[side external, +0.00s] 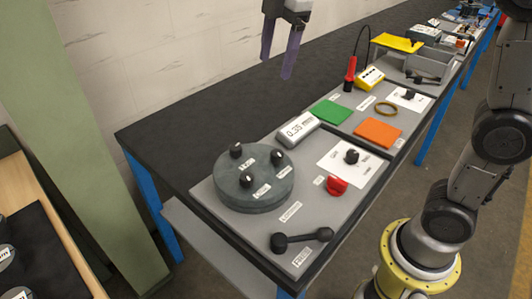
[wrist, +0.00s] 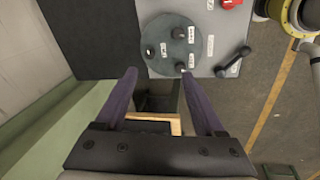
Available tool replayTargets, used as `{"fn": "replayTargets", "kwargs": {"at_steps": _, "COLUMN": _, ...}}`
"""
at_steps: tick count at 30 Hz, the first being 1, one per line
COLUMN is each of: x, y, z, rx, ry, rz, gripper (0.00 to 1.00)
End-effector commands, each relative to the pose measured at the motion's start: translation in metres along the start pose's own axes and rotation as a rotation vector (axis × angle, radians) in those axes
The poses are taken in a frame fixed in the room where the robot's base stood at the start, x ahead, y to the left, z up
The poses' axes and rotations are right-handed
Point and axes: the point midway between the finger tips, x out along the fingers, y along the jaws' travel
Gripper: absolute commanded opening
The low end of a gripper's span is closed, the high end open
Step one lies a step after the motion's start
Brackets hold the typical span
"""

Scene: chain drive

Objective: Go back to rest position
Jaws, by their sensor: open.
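My gripper (side external: 281,50) hangs in the air at the top of the side view, above and behind the bench. Its two purple fingers are apart with nothing between them. In the wrist view the gripper (wrist: 158,100) is also open and empty, with floor and a wooden edge showing between the fingers. No bench object touches it. A round grey disc (side external: 232,190) with several black knobs lies on the near grey panel (side external: 225,218), and also shows in the wrist view (wrist: 163,62).
On the bench stand a black dumbbell-shaped handle (side external: 302,240), a red part (side external: 337,186), a display box (side external: 298,129), a green pad (side external: 329,114) and an orange pad (side external: 378,132). A green column (side external: 85,120) rises at left. The dark back strip of the bench is clear.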

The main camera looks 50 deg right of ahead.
Motion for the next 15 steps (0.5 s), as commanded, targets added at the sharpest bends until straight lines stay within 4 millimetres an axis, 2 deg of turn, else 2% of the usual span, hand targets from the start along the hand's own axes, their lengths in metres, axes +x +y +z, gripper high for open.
{"fn": "replayTargets", "kwargs": {"at_steps": 1, "x": -0.011, "y": -0.018, "z": 0.011, "rx": 0.048, "ry": 0.008, "rz": 0.029, "gripper": 0.71}}
{"fn": "replayTargets", "kwargs": {"at_steps": 3, "x": -0.02, "y": -0.042, "z": 0.024, "rx": 0.13, "ry": 0.019, "rz": 0.064, "gripper": 0.71}}
{"fn": "replayTargets", "kwargs": {"at_steps": 8, "x": -0.024, "y": -0.099, "z": 0.052, "rx": 0.356, "ry": 0.055, "rz": 0.142, "gripper": 0.71}}
{"fn": "replayTargets", "kwargs": {"at_steps": 11, "x": -0.014, "y": -0.135, "z": 0.067, "rx": 0.521, "ry": 0.085, "rz": 0.184, "gripper": 0.71}}
{"fn": "replayTargets", "kwargs": {"at_steps": 15, "x": 0.013, "y": -0.181, "z": 0.084, "rx": 0.774, "ry": 0.136, "rz": 0.226, "gripper": 0.71}}
